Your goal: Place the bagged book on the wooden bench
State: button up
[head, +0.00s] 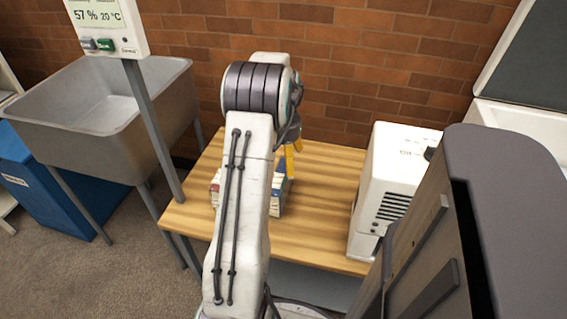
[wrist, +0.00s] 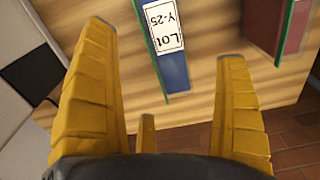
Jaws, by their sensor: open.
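The wooden bench (head: 318,222) stands against the brick wall, and its striped wood top (wrist: 205,108) fills much of the wrist view. Several books (head: 278,200) are on it, partly hidden behind my arm. In the wrist view a blue book (wrist: 175,72) with a white label reading "LOT Y-25" shows between my fingers, and a dark red one with a green edge (wrist: 292,28) is at the upper right. I cannot tell which is bagged. My gripper (wrist: 165,40) has its yellow fingers wide apart with nothing gripped. In the head view it (head: 291,162) is mostly hidden by my arm, above the books.
A white machine with a vent (head: 385,185) stands on the bench's right part. A metal sink (head: 90,115) and a blue bin (head: 45,185) are at the left, with a humidity display (head: 105,25) on a post. The bench's front middle is clear.

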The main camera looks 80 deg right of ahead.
jog(key=shift+r+p, duration=0.3)
jog(key=shift+r, duration=0.65)
jog(key=shift+w+a, duration=0.1)
jog(key=shift+w, duration=0.1)
jog(key=w+a+r+n, duration=0.4)
jog(key=w+a+r, duration=0.1)
jog(key=w+a, duration=0.6)
jog(key=w+a+r+n, duration=0.45)
jog(key=w+a, duration=0.35)
jog(key=a, duration=0.4)
jog(key=s+a+n+t, duration=0.1)
jog(key=s+a+n, duration=0.2)
jog(key=a, duration=0.9)
jog(key=s+a+n+t, duration=0.1)
jog(key=s+a+n, duration=0.2)
jog(key=a, duration=0.9)
jog(key=n, duration=0.3)
jog(key=shift+s+n, duration=0.35)
jog(key=shift+s, duration=0.05)
